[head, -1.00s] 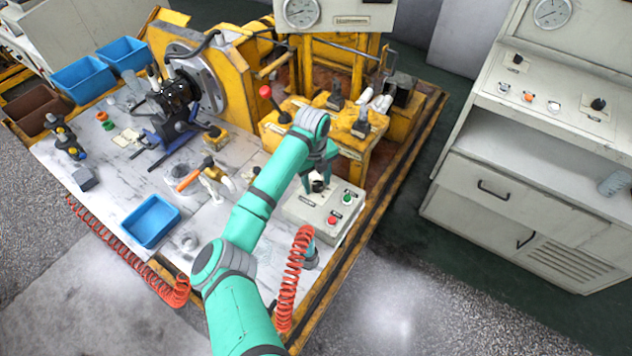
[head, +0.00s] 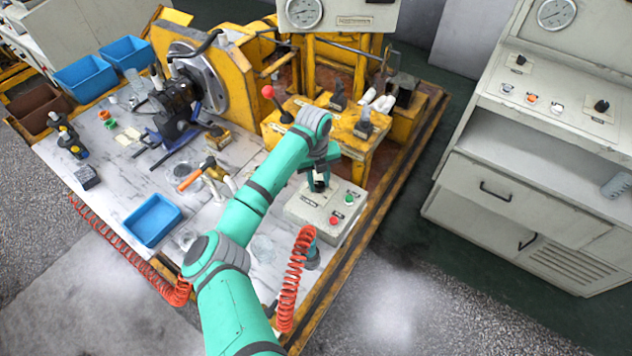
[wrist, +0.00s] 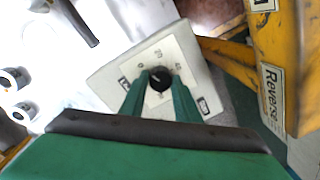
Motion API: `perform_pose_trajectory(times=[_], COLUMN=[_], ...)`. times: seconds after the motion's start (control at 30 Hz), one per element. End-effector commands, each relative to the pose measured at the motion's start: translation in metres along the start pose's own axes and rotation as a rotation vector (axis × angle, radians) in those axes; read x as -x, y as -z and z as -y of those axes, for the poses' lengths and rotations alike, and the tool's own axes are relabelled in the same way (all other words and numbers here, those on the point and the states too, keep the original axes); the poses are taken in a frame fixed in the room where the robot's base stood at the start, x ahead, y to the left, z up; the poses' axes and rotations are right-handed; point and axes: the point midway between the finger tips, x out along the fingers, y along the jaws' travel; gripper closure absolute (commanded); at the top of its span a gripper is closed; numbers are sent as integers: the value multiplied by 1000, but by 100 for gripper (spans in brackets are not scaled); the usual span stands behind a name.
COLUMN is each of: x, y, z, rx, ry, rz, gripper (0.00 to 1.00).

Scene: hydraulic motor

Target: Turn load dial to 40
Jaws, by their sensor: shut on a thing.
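My gripper (head: 319,184) points down onto the box from above. In the wrist view its two green fingers (wrist: 159,86) reach to either side of the knob and are shut on it. The fingers partly cover the plate below the knob.
A yellow machine frame with levers (head: 325,125) stands just behind the box. A coiled red hose (head: 295,280) hangs in front of it. A blue tray (head: 151,220) and an orange-handled tool (head: 192,178) lie to the left.

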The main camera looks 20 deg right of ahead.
Motion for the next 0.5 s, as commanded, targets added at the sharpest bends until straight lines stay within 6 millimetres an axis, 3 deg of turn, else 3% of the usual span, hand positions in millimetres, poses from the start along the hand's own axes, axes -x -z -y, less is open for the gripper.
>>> perform_pose_trajectory(times=[0.5], x=[1], y=[-5], z=[-6], rx=[-476], ry=[-9], rz=[-22], gripper=[94])
